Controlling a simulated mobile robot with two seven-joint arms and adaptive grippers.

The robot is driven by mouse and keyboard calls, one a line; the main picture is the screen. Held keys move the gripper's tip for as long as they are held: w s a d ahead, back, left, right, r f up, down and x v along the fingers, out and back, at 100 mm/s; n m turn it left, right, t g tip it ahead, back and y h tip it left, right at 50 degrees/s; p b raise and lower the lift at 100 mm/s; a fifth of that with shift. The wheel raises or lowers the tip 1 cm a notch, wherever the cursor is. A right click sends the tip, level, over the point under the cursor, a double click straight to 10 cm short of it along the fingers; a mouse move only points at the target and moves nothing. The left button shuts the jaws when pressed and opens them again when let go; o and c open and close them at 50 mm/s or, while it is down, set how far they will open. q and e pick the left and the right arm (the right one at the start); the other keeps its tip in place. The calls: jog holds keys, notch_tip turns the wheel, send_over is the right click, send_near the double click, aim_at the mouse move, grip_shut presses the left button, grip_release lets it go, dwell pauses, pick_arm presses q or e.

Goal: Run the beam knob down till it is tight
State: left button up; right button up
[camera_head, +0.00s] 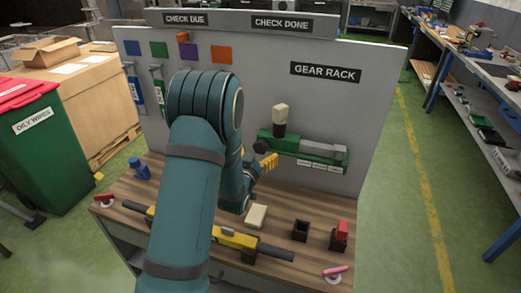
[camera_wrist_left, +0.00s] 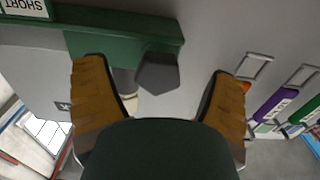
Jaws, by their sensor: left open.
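A dark faceted knob (camera_head: 262,146) is at the left end of the green fixture (camera_head: 318,154) on the upright grey panel. In the left wrist view the knob (camera_wrist_left: 157,74) shows between the two yellow fingers, beside the green bar (camera_wrist_left: 115,32). My left gripper (camera_head: 266,165) is open, with its fingers spread on either side and a visible gap to the knob. I cannot tell how far the knob is turned. A cream block (camera_head: 281,114) stands above the fixture on a dark stem. My right gripper is not in view.
The wooden bench (camera_head: 180,215) below holds a yellow beam tool (camera_head: 240,240), a cream block (camera_head: 256,216), a black open box (camera_head: 301,230) and a red block (camera_head: 343,228). A green bin (camera_head: 45,150) stands left. The green floor at right is clear.

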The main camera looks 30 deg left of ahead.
pick_arm(q)
jog(key=shift+x, duration=1.35)
jog(key=shift+c, duration=0.3)
jog(key=c, duration=1.2)
jog(key=n+b, duration=0.2)
jog(key=b, duration=0.1)
jog(key=shift+f, duration=0.15)
jog(key=shift+d+n+b, duration=0.15)
jog(key=shift+n+b, duration=0.45)
jog(key=shift+b, duration=0.05)
jog(key=shift+r, duration=0.2)
jog(key=o, duration=1.3)
jog(key=shift+c, duration=0.2)
